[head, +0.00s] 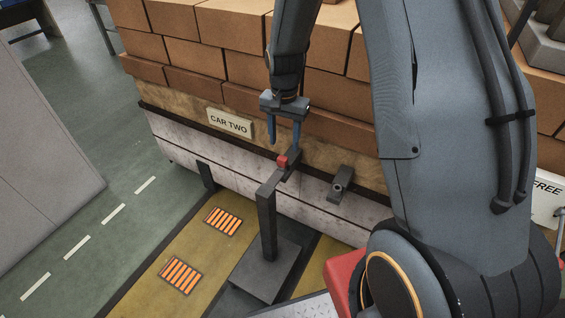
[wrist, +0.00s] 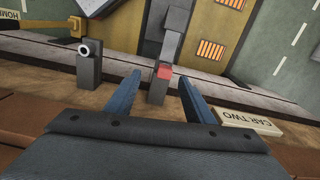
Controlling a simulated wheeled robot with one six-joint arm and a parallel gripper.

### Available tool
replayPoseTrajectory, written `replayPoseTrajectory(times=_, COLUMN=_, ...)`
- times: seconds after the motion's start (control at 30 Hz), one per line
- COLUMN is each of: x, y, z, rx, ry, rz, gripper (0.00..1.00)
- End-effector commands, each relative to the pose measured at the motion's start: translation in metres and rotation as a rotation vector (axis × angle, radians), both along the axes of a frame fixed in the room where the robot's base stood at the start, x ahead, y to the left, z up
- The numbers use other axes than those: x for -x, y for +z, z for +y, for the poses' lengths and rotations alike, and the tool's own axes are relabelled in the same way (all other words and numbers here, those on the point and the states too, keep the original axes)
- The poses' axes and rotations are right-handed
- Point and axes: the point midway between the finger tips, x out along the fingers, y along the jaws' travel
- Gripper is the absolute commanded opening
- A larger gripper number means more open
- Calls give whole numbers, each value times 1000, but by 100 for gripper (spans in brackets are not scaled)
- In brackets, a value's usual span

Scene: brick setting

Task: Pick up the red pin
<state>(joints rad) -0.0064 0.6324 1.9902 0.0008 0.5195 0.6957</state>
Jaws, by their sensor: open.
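The red pin (head: 282,162) shows as a small red block on a dark grey bracket at the end of a grey post's arm, against the side of the car. It also shows in the wrist view (wrist: 164,72), between and beyond my fingertips. My gripper (head: 284,145) points down with its two blue fingers apart and nothing between them. In the wrist view my gripper (wrist: 160,78) frames the pin and its bracket. I cannot tell the exact gap between fingertips and pin. The pin's lower part is hidden.
A grey post (head: 267,225) stands on a dark base below the pin. A grey bracket with a round hole (head: 341,184) sits to the right. Stacked bricks (head: 225,65) rise behind, above a "CAR TWO" sign (head: 229,122). Green floor (head: 100,215) is open at left.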

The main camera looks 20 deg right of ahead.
Motion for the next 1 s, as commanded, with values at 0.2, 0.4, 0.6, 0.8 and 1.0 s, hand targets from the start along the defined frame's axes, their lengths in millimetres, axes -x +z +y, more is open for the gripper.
replayPoseTrajectory(times=0.2, x=-22, y=-27, z=-1, rx=1, ry=-88, rz=1, gripper=48)
replayPoseTrajectory(times=0.4, x=-23, y=-46, z=-1, rx=0, ry=-98, rz=3, gripper=48)
replayPoseTrajectory(times=0.6, x=-22, y=-63, z=-1, rx=1, ry=-97, rz=2, gripper=48)
replayPoseTrajectory(times=0.8, x=-21, y=-90, z=-2, rx=1, ry=-96, rz=2, gripper=48)
replayPoseTrajectory(times=1.0, x=-21, y=-105, z=-1, rx=0, ry=-96, rz=0, gripper=48)
